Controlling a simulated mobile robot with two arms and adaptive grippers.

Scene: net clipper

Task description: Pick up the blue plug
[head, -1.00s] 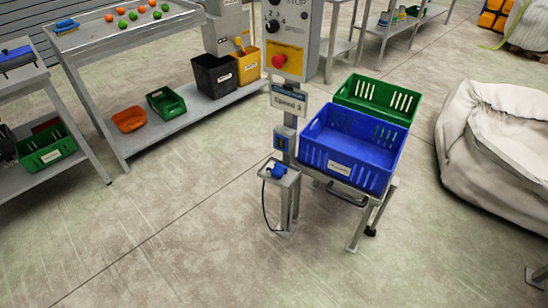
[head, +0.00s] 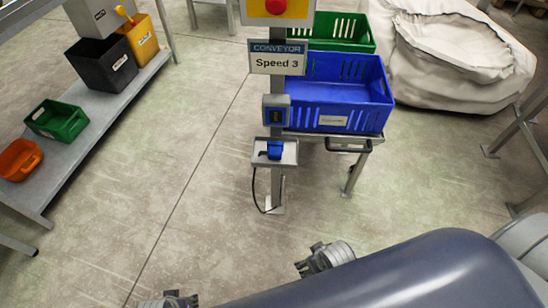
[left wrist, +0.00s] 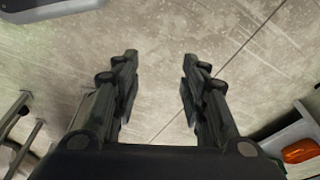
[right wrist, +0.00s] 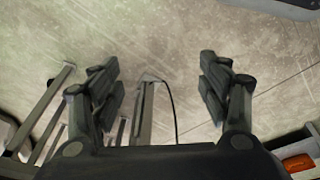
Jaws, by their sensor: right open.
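The blue plug (head: 275,150) sits on a small grey shelf (head: 262,159) on the conveyor post, with a black cable (head: 255,190) hanging below it. My right gripper (head: 325,258) shows at the lower middle of the head view, apart from the plug and nearer to me. In the right wrist view its fingers (right wrist: 159,85) are spread and empty, with the post foot and cable beyond. My left gripper (head: 168,300) is at the bottom edge of the head view. In the left wrist view its fingers (left wrist: 160,85) are spread over bare floor. I cannot make out the plug in either wrist view.
A blue crate (head: 350,122) and a green crate (head: 330,44) stand right of the post. A "Speed 3" sign (head: 276,60) and a switch box (head: 276,110) are above the plug. A shelf (head: 100,110) with bins stands left. Floor before the post is clear.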

